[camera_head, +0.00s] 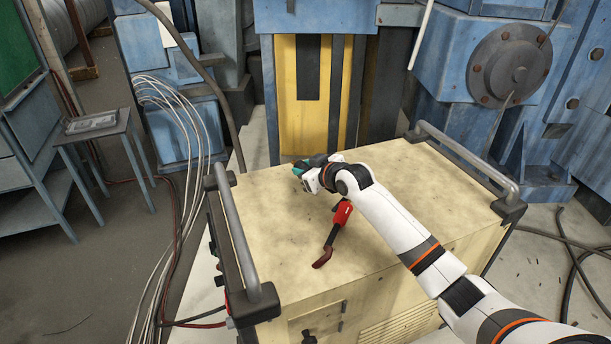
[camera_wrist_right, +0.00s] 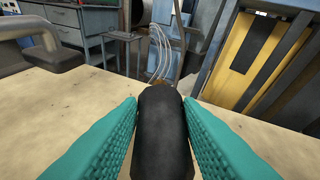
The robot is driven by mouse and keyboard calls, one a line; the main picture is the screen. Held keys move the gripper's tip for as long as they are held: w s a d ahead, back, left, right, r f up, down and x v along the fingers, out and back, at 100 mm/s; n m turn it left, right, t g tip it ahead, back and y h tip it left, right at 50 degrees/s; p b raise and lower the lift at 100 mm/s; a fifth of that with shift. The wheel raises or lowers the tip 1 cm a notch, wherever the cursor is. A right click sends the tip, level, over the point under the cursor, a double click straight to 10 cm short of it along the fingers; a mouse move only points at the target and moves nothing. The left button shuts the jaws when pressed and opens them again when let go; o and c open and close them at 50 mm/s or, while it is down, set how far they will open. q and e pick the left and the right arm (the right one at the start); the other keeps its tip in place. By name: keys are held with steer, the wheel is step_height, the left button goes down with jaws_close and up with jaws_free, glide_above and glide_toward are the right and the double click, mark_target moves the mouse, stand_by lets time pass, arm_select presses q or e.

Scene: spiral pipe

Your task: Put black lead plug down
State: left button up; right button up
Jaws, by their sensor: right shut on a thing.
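My right gripper (camera_head: 300,168) is over the far left part of the cream-coloured box top (camera_head: 400,200). In the right wrist view its two teal fingers (camera_wrist_right: 163,125) are shut on the black lead plug (camera_wrist_right: 163,120), a dark cylinder pointing away from the wrist. The plug is close to the box top; I cannot tell whether it touches. In the head view the plug is hidden by the gripper or too small to make out. My left gripper is not in view.
A red-handled tool (camera_head: 342,213) lies on the box top below my right arm. Grey rails edge the box at left (camera_head: 238,240) and right (camera_head: 465,158). Blue machinery (camera_head: 430,55) stands behind. The front right of the box top is clear apart from my arm above it.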

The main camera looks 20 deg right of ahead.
steer(key=shift+f, duration=1.05)
steer(key=shift+f, duration=0.1)
steer(key=o, duration=1.1)
